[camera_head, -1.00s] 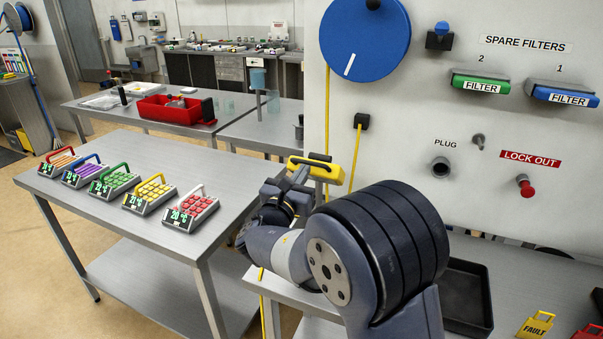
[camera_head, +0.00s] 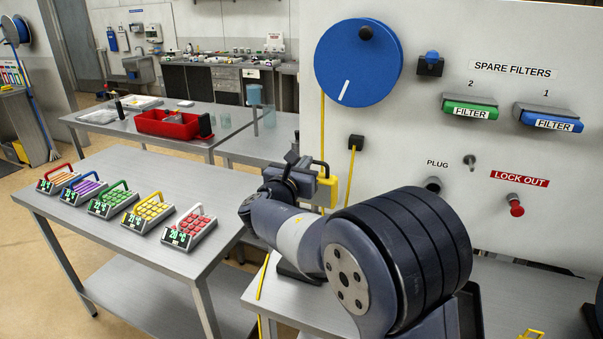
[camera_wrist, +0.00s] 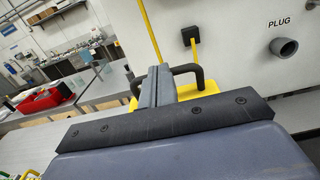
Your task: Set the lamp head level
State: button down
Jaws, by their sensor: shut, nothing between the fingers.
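My gripper (camera_head: 292,156) is shut and empty, near the front of the white panel. In the wrist view its fingers (camera_wrist: 157,84) stand together, right in front of a black arched handle (camera_wrist: 187,73). The handle is on a yellow body (camera_wrist: 206,90) that is mostly hidden behind the fingers and the wrist. In the head view part of a yellow body (camera_head: 327,192) shows just right of the gripper. I cannot tell whether the fingers touch the handle. I cannot surely pick out a lamp head, nor tell its tilt.
A yellow cable (camera_head: 351,170) hangs beside the gripper.

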jog(key=shift+w+d+r, duration=0.15)
jog(key=shift+w+r, duration=0.25)
jog(key=shift+w, duration=0.1)
jog(key=shift+f, duration=0.1)
dwell(0.3)
